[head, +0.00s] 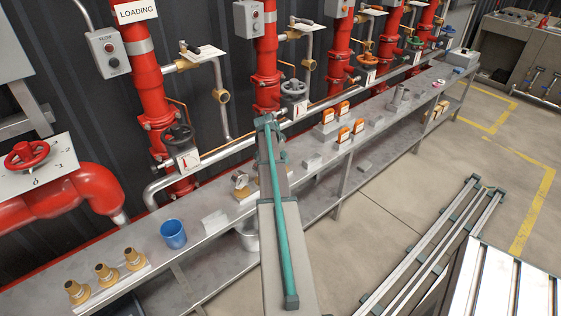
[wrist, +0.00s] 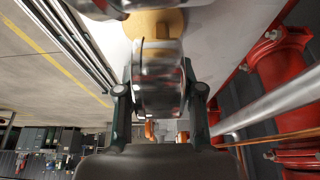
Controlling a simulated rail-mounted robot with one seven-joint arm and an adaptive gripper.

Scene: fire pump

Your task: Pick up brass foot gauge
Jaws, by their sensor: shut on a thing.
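In the wrist view my gripper (wrist: 160,95) is shut on a shiny, round metal-and-glass gauge (wrist: 158,88), with a finger on each side. A tan, brass-coloured foot (wrist: 155,24) shows past it, at the top of the picture; a blurred metal piece partly covers it. I cannot tell whether the gauge is clear of the bench. In the head view small gauges on tan feet (head: 241,183) stand on the bench just left of my arm, which hides my gripper there.
The long grey bench (head: 204,198) also carries a blue cup (head: 173,233), brass fittings (head: 106,273) at front left and orange-faced items (head: 343,108) farther back. Red pipes and valves (head: 180,135) stand close behind it. The floor to the right has open room.

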